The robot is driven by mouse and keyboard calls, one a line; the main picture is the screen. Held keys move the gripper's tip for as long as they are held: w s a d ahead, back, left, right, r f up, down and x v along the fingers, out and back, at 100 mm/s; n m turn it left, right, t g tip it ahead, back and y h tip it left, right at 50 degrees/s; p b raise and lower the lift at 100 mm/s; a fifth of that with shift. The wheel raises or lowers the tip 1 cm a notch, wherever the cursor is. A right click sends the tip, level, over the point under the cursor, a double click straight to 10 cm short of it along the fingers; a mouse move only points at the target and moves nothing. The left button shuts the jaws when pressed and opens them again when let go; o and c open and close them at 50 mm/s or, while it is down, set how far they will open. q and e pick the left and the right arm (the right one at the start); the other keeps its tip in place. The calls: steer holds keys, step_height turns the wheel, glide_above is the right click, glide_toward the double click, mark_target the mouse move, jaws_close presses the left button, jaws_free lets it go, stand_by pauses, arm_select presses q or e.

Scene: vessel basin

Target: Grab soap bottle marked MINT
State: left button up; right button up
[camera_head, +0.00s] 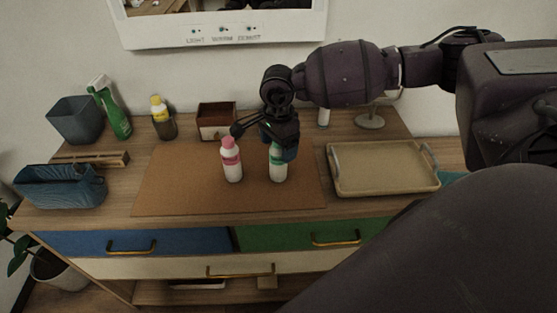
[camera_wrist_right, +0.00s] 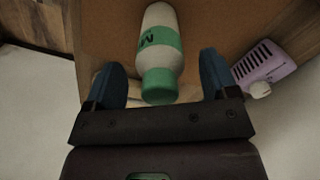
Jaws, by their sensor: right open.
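The white soap bottle with a green cap and green label (camera_head: 278,168) stands on the brown mat, its top partly hidden by my right gripper. In the right wrist view this bottle (camera_wrist_right: 160,55) shows between the two blue fingers, with a dark letter on its green band that looks like an M. My right gripper (camera_head: 280,143) is open, with a finger on each side of the bottle's capped end; I cannot tell whether they touch it. A white bottle with a pink cap (camera_head: 231,160) stands just left of it. My left gripper is not in view.
The brown mat (camera_head: 165,190) has free room at its left. A beige tray (camera_head: 345,183) lies at right. A blue basket (camera_head: 60,188), a grey bin (camera_head: 75,120), a green spray bottle (camera_head: 116,115) and a brown box (camera_head: 216,120) stand around it.

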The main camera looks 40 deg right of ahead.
step_height(320, 180, down, 2)
steer(key=c, duration=1.1)
steer(key=shift+r, duration=0.1)
